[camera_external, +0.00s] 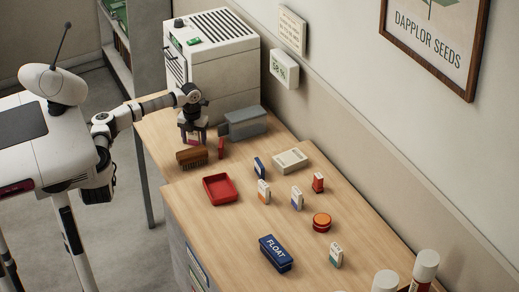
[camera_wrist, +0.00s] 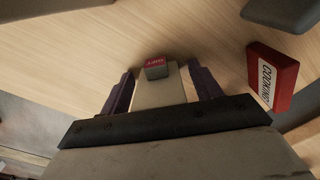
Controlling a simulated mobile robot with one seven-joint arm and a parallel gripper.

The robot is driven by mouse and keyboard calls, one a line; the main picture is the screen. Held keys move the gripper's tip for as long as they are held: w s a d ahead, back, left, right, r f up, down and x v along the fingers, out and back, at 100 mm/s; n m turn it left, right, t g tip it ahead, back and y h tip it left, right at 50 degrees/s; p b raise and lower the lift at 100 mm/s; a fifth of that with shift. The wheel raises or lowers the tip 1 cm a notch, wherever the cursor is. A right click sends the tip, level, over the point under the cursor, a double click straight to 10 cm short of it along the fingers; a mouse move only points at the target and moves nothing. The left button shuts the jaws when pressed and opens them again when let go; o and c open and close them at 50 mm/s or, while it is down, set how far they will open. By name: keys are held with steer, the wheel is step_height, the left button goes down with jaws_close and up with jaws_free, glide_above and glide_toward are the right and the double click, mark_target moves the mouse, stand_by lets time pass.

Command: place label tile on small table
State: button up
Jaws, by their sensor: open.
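My gripper (camera_external: 193,138) points down over the back section of the wooden surface, which seems to be the small table (camera_external: 152,122). Its dark purple fingers are open. In the wrist view, a block with a cream body and a red lettered end (camera_wrist: 157,66) stands between my fingers (camera_wrist: 160,90), with a gap visible on both sides; it may be the label tile. A red block lettered "COOKING" (camera_wrist: 270,78) is to the right of my gripper, apart from it; it also shows in the external view (camera_external: 221,148).
A brown brush (camera_external: 191,157) lies close in front of my gripper, and a grey case (camera_external: 243,123) behind it to the right. A white cabinet (camera_external: 212,55) stands at the back.

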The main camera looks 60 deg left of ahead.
step_height(320, 180, up, 12)
steer(key=shift+r+b, duration=0.15)
steer(key=shift+b, duration=0.95)
